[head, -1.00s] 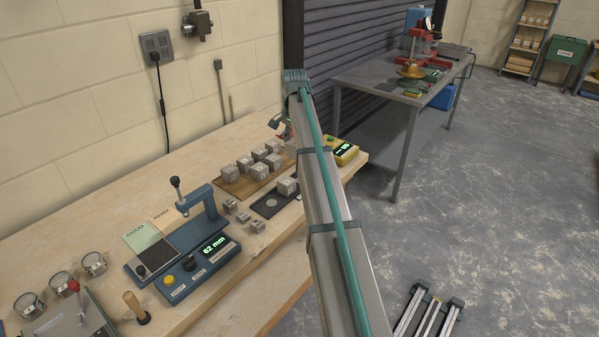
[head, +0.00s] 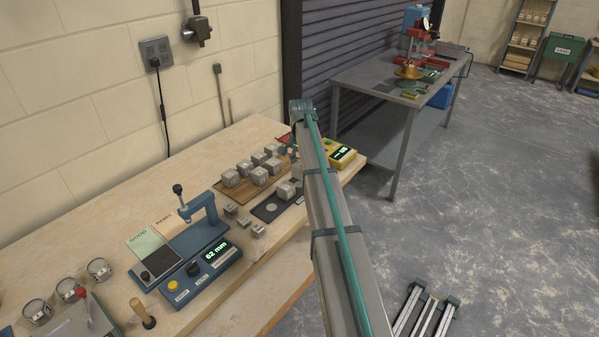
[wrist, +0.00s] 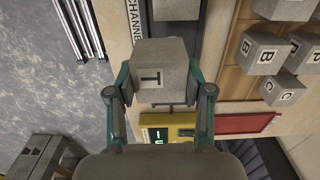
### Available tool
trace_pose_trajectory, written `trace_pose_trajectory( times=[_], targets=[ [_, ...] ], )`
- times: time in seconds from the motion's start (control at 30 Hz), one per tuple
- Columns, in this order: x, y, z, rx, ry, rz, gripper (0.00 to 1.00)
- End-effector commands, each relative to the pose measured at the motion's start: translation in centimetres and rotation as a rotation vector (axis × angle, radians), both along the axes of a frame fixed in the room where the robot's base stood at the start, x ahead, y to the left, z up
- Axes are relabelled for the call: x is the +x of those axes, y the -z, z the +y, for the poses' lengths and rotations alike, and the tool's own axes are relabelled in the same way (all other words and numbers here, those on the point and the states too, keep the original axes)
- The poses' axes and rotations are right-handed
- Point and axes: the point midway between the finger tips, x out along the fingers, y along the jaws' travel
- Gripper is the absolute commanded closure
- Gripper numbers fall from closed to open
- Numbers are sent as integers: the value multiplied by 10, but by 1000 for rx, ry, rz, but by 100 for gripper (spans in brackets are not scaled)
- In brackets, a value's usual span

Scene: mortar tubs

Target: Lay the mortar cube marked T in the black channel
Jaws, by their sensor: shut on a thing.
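My gripper (wrist: 160,92) is shut on the grey mortar cube marked T (wrist: 170,60) in the wrist view. The T faces the camera, and a finger grips each side. Behind the cube runs a dark strip beside a CHANNEL label (wrist: 135,18); the held cube hides part of it. In the head view the black channel (head: 262,212) lies on the bench, with a grey cube (head: 286,190) showing at its far part and a pale round spot nearer. My arm hides the gripper's fingertips there, and the gap between held cube and channel cannot be told.
A wooden board (head: 226,190) with several lettered cubes stands beside the channel. A yellow meter (head: 341,153) is beyond it. Small grey blocks (head: 231,210) and a blue gauge reading 62 mm (head: 205,270) are nearer. A red pad (wrist: 250,124) shows in the wrist view.

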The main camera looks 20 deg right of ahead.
Motion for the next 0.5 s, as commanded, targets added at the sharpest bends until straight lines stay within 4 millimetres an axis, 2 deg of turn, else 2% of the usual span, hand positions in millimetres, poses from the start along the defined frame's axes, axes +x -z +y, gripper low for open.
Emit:
trace_pose_trajectory(
  times=[0.03, 0.13, 0.5],
  targets=[
    [8, 5, -2, 0, 0, 1, 95],
    [15, 15, -4, 0, 0, 0, 95],
    [26, 37, -7, 0, 0, 0, 95]
  ],
)
